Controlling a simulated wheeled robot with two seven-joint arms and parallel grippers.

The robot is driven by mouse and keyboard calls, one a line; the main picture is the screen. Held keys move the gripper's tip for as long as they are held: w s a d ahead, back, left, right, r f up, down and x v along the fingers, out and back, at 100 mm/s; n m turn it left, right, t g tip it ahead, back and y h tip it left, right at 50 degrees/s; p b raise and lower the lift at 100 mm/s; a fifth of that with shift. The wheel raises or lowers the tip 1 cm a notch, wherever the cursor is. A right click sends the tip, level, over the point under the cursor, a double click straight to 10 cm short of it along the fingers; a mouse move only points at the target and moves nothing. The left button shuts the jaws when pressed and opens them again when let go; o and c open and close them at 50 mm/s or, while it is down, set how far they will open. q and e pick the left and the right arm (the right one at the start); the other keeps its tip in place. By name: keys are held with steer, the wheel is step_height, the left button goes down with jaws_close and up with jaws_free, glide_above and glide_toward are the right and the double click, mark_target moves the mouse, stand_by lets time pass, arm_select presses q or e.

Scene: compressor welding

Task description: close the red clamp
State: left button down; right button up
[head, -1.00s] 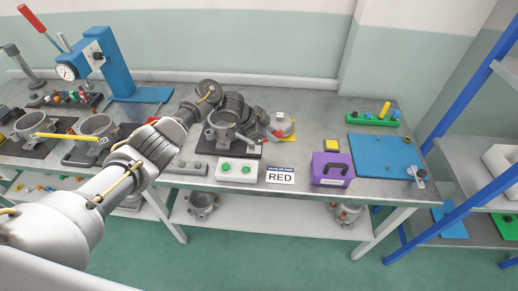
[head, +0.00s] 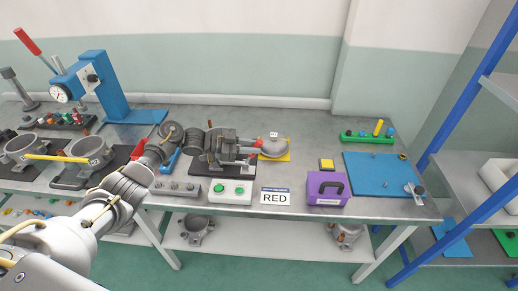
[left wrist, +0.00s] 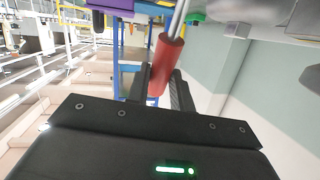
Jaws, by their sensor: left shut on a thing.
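The red clamp's handle (left wrist: 167,66) is a red cylinder on a metal rod, and it lies between my left fingers in the left wrist view. In the head view a bit of its red (head: 257,144) shows at the fingertips. My left gripper (head: 248,146) points right over the dark fixture plate (head: 207,168) and is shut on the handle; it also shows in the left wrist view (left wrist: 160,88). The gripper and wrist hide most of the clamp and the part on the plate. My right gripper is not in view.
A grey lid-like part (head: 275,147) sits on a yellow plate just right of the gripper. In front are a green-button box (head: 231,192), a RED sign (head: 275,196) and a purple box (head: 326,188). A blue press (head: 92,85) stands at the back left.

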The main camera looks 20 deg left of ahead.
arm_select(q)
steer(key=shift+w+a+r, duration=0.1)
steer(key=shift+a+r, duration=0.05)
steer(key=c, duration=1.6)
jaws_free()
steer(key=o, duration=0.4)
steer(key=shift+a, duration=0.2)
steer(key=shift+c, duration=0.2)
steer(key=shift+d, duration=0.15)
steer(key=b+v, duration=0.3)
steer(key=v, duration=0.8)
steer(key=shift+d+f, duration=0.15)
steer(key=shift+f, duration=0.05)
